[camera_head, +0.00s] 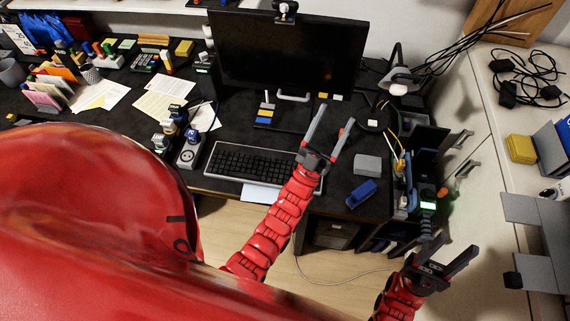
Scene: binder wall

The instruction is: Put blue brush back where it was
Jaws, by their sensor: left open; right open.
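A small blue object (361,194), which may be the blue brush, lies on the dark desk (330,201) near its front right edge. Its bristles cannot be made out. My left gripper (335,115) is open and empty over the desk, right of the keyboard, up and left of the blue object. My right gripper (462,242) is open and empty at the lower right, beyond the desk's right end and apart from the blue object.
A grey box (367,165) sits just behind the blue object. A keyboard (252,164) and monitor (286,52) are to the left and behind. A cluttered rack (425,165) stands at the desk's right end. A white side counter (488,120) holds cables.

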